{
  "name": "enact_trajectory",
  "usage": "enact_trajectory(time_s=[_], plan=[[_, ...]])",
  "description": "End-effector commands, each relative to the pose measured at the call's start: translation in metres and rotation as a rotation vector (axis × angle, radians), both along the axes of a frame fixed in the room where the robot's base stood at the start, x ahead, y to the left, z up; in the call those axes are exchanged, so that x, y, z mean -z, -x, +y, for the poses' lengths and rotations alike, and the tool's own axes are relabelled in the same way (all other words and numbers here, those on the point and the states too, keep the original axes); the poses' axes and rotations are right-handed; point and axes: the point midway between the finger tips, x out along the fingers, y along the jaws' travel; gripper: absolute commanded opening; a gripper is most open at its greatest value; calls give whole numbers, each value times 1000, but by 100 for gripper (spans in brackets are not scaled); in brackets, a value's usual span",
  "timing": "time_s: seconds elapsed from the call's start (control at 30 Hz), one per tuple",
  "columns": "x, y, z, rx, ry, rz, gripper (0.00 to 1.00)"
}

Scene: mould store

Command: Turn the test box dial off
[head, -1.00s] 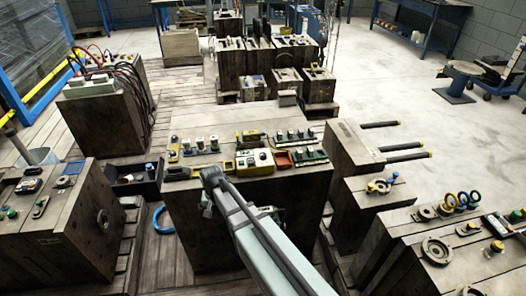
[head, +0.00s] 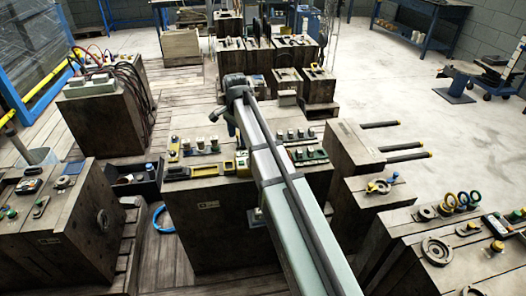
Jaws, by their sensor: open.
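The yellow and cream test box (head: 242,164) sits on the top of the middle wooden block (head: 215,188), near its front edge. My arm covers most of it, and its dial is hidden, so I cannot tell where the dial points. My gripper (head: 231,128) hangs down from the end of my arm, over the block top and beyond the box as seen in the head view. It is open, though its fingers are small and partly hidden. I see nothing held in it.
A yellow level-like bar (head: 205,170) lies along the front edge. More switches (head: 297,135) and a green board (head: 308,157) lie to the right. The back of the block top is fairly clear.

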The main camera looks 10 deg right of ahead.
Motion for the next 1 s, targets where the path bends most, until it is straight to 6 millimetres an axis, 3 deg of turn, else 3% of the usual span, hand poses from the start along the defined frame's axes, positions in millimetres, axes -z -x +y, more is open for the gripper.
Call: enact_trajectory(time_s=[0.03,0.1,0.3,0.57,1.0], plan=[[-9,-7,-22,61,-1,11,55],[-18,-9,-45,137,-2,28,55],[-35,-11,-86,269,-3,61,55],[-25,-9,-94,298,-3,70,55],[45,-9,-93,296,-2,69,55]])
